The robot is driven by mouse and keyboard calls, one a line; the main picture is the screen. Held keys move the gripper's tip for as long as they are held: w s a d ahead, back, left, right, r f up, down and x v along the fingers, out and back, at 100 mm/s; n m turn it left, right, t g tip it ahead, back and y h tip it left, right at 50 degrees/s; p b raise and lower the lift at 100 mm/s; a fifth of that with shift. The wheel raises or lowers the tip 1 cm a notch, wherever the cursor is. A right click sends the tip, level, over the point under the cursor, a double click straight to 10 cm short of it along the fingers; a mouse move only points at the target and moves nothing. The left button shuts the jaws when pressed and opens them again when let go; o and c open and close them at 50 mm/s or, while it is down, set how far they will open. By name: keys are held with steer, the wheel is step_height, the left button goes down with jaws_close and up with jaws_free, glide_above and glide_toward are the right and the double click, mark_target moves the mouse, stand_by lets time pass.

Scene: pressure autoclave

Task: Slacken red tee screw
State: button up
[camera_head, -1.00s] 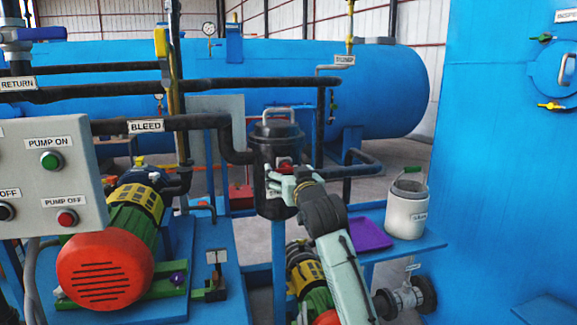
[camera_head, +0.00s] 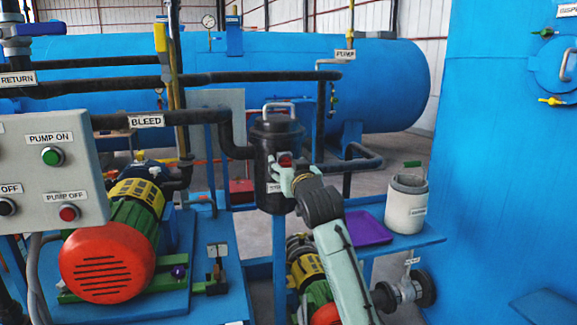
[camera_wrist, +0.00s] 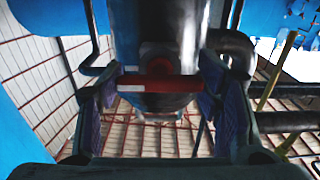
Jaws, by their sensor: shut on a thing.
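The red tee screw (camera_head: 285,160) sits on the front of a black upright canister (camera_head: 275,135) with a metal handle on its lid. In the wrist view the red crossbar of the screw (camera_wrist: 158,84) lies level across the canister's front. My gripper (camera_head: 286,172) is at the screw, and in the wrist view its two fingers (camera_wrist: 160,95) stand either side of the bar's ends, shut on it. A label below the screw is partly hidden by my gripper in the head view.
A white bucket (camera_head: 406,207) and a purple tray (camera_head: 366,228) stand on a blue shelf right of my arm. Black pipes (camera_head: 235,152) join the canister.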

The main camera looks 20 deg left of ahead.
steer(key=c, duration=0.3)
steer(key=shift+c, duration=0.2)
